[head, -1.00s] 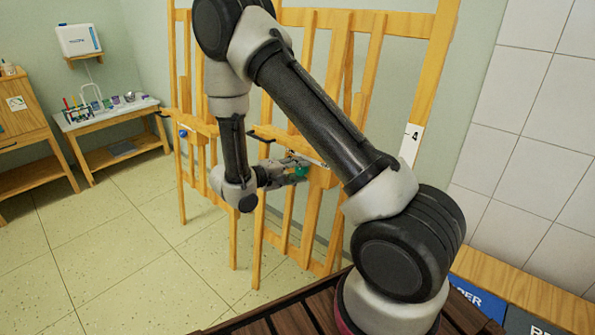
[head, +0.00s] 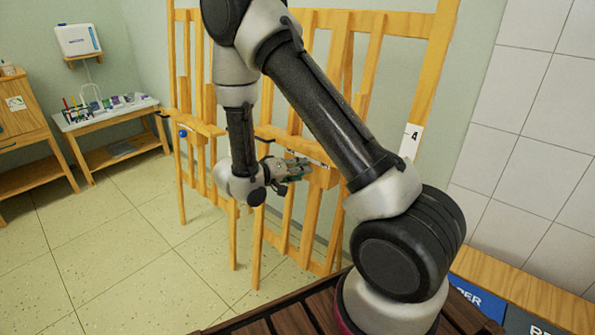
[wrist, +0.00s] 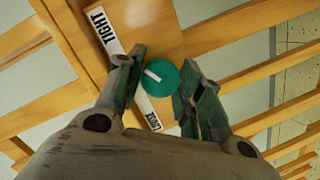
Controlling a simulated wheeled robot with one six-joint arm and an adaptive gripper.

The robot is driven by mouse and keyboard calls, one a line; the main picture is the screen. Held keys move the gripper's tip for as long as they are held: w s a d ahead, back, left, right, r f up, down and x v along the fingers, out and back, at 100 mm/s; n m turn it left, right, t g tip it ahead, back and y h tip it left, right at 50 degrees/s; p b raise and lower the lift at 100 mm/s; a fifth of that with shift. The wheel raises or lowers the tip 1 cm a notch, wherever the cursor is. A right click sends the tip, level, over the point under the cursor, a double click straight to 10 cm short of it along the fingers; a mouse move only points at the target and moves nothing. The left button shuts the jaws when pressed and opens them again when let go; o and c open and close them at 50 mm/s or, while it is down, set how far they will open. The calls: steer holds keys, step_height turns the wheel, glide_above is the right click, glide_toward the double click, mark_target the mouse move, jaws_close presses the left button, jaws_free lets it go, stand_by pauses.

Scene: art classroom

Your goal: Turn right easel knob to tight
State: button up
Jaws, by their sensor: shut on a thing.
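The round green knob (wrist: 160,79) of the right easel (head: 318,180) sits between the fingertips of my gripper (wrist: 158,84) in the wrist view. My gripper is shut on it. The white line on the knob points to the left and slightly up, between the two labels. The TIGHT label (wrist: 102,28) is at upper left and the LOOSE label (wrist: 152,116) is below the knob, at the ends of a white strip partly hidden by the left finger. In the head view my gripper (head: 298,169) is at the easel's crossbar and mostly hides the knob.
A left easel (head: 190,128) with a blue knob (head: 183,133) stands beside it. A white tag with a 4 (head: 412,141) is on the right upright. A small table (head: 113,118) with art supplies stands at the left wall. The floor in front is clear.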

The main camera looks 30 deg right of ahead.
stand_by(0.4)
steer(key=o, duration=1)
steer(key=shift+a, duration=0.1)
steer(key=v, duration=0.7)
steer(key=shift+a+r, duration=0.15)
steer(key=shift+a, duration=0.25)
steer(key=shift+s, duration=0.1)
